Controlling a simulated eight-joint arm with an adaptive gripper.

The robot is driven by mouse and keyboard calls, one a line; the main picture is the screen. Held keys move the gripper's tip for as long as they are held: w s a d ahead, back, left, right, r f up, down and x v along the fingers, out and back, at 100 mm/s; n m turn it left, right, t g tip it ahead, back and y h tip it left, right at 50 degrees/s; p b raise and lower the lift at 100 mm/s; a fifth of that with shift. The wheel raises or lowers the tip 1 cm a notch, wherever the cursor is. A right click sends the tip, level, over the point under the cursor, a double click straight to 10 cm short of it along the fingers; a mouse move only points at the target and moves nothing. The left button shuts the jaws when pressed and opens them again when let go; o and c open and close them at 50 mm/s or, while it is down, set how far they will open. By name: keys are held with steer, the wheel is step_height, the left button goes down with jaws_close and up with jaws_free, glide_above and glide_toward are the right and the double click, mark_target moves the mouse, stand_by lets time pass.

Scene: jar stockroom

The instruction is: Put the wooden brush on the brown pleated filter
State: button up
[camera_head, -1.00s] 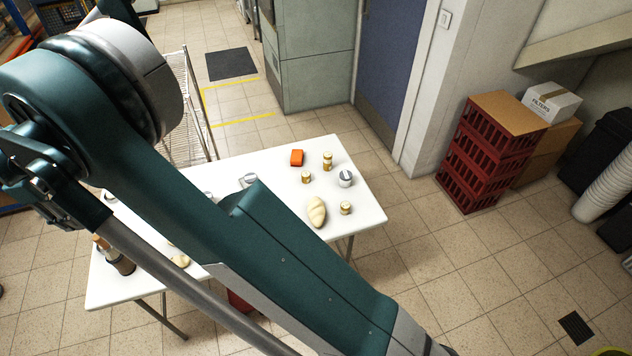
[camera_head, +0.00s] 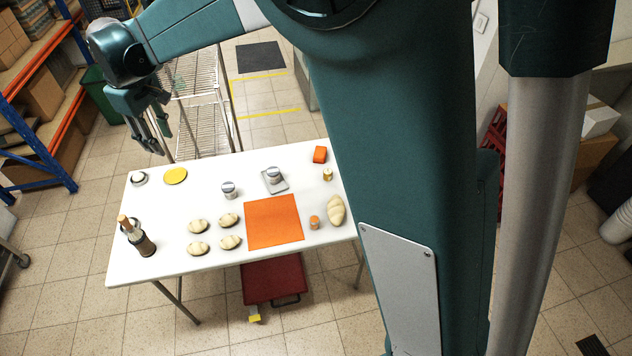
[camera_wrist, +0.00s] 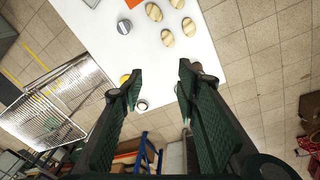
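A dark brown, roughly cylindrical thing (camera_head: 145,246) is at the left front of the white table, and could be the pleated filter; pleats are too small to make out. A tan, wood-coloured handle-like piece (camera_head: 124,222), possibly the wooden brush, shows right against its far left side. I cannot tell whether it rests on the brown thing or beside it. My gripper (camera_head: 158,130) hangs beyond the table's far left edge, apart from both. In the wrist view my gripper (camera_wrist: 159,88) is open, its fingers wide apart with nothing held between them.
The white table (camera_head: 185,265) carries several bread rolls (camera_head: 229,242), an orange mat (camera_head: 272,221), a yellow disc (camera_head: 175,176), grey-lidded jars (camera_head: 229,190) and a loaf (camera_head: 336,211). A wire rack (camera_head: 200,115) stands behind. Shelving (camera_head: 40,90) is at far left.

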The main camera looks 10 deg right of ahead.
steer(key=s+d+r+m+t, duration=0.1)
steer(key=s+d+r+m, duration=0.2)
steer(key=d, duration=0.7)
steer(key=s+d+r+m+t, duration=0.1)
steer(key=s+d+r, duration=0.3)
steer(key=d, duration=0.5)
steer(key=s+d+r+m, duration=0.15)
steer(key=s+d, duration=0.25)
steer(key=d, duration=0.6)
steer(key=s+d+f+m+t, duration=0.1)
steer(key=s+d+f+m, duration=0.2)
steer(key=s+d, duration=0.6)
steer(key=s+d+f+m+t, duration=0.2)
steer(key=s+d+f+m, duration=0.1)
steer(key=s+d, duration=0.6)
steer(key=s, duration=0.2)
steer(key=shift+s+d+f+t, duration=0.3)
steer(key=shift+d+f, duration=0.05)
